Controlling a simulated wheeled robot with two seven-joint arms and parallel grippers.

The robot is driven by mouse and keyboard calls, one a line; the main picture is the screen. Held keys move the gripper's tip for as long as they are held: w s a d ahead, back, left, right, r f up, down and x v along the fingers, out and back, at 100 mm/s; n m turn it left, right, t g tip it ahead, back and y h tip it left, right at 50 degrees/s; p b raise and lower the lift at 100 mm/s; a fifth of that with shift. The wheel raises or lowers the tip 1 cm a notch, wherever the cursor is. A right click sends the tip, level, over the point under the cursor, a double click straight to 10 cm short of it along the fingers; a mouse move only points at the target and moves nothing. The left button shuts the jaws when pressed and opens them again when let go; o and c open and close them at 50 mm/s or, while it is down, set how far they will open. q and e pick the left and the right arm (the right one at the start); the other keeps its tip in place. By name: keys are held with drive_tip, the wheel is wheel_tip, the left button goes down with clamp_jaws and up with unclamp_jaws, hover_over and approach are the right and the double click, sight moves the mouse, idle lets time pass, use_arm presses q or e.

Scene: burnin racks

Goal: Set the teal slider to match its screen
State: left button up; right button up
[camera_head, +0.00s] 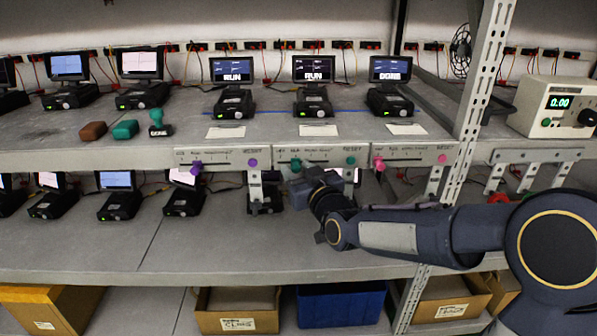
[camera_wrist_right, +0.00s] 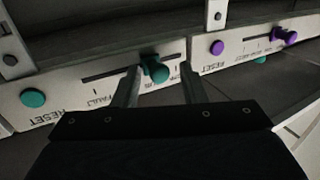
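The teal slider (camera_head: 296,164) is a knob in the left part of the slot on the middle shelf-edge panel (camera_head: 322,154). A teal RESET button (camera_head: 350,161) is at that panel's right end. The screen (camera_head: 313,69) above this panel reads RUN. My right gripper (camera_head: 303,188) is at the panel, just below the slider. In the right wrist view, my right gripper (camera_wrist_right: 160,67) is open, with a finger on each side of the teal slider (camera_wrist_right: 155,70). The knob is closer to the left finger; contact is unclear. The slot's small labels are hard to read. My left gripper is not in view.
Neighbouring panels carry a purple slider (camera_head: 196,168) and a pink slider (camera_head: 379,164). Their screens read RUN (camera_head: 232,70) and DONE (camera_head: 390,69). Brown, teal and dark teal stamp-like objects (camera_head: 125,130) sit on the upper shelf. A metal upright (camera_head: 485,70) stands right of the panels.

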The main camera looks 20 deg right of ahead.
drive_tip(key=s, duration=0.7)
drive_tip(key=shift+s+d+b, duration=0.35)
drive_tip(key=shift+d+b, duration=0.05)
drive_tip(key=shift+d, duration=0.05)
drive_tip(key=s+f+m+g+p, duration=0.1)
drive_tip(key=s+g, duration=0.3)
drive_tip(key=s, duration=0.5)
drive_tip(key=s+f+m+g+y+p, duration=0.1)
drive_tip(key=s+f+g+p, duration=0.2)
drive_tip(key=s, duration=0.6)
drive_tip(key=s+a+f+m+g+p, duration=0.1)
drive_tip(key=s+g+p, duration=0.3)
drive_tip(key=s, duration=0.5)
drive_tip(key=shift+f+g+y, duration=0.3)
drive_tip(key=shift+f+g, duration=0.1)
drive_tip(key=shift+g, duration=0.2)
